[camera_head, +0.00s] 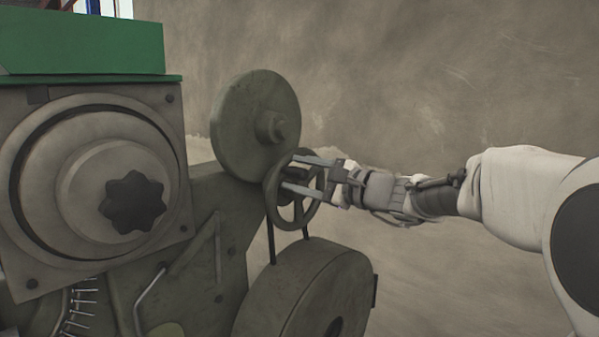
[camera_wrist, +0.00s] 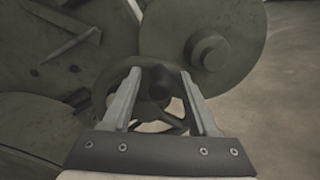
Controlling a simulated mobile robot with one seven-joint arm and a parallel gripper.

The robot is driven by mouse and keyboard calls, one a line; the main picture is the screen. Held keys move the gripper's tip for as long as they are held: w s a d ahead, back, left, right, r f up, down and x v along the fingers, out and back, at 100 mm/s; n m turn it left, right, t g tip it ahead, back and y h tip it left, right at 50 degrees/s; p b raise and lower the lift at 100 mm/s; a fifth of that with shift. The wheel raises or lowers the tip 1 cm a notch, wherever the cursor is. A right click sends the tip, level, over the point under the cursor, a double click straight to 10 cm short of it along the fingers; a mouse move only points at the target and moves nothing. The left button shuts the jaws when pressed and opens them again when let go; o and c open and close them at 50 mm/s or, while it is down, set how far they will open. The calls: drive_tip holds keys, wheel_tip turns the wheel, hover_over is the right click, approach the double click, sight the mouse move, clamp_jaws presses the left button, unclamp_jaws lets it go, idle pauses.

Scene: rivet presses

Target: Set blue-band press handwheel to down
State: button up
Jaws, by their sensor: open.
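The small spoked handwheel (camera_head: 294,212) sits on the press between two large green-grey discs, near the middle of the head view. In the wrist view the handwheel (camera_wrist: 100,92) shows behind and between my fingers, with a dark round knob or hub (camera_wrist: 158,84) near its centre. My gripper (camera_head: 287,174) comes in from the right with its two fingers at the upper part of the wheel. The fingers are apart, one on each side of the dark knob in the wrist view (camera_wrist: 157,85). I cannot tell whether they touch it. No blue band shows on this press.
An upper disc (camera_head: 250,120) with a round boss stands just behind the wheel, and a larger lower disc (camera_head: 310,285) lies below it. A grey housing with a dark star knob (camera_head: 134,203) and a green top (camera_head: 80,42) fills the left. Free space lies to the right.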

drive_tip(key=shift+w+a, duration=0.15)
drive_tip(key=shift+a, duration=0.05)
clamp_jaws()
idle(1.4)
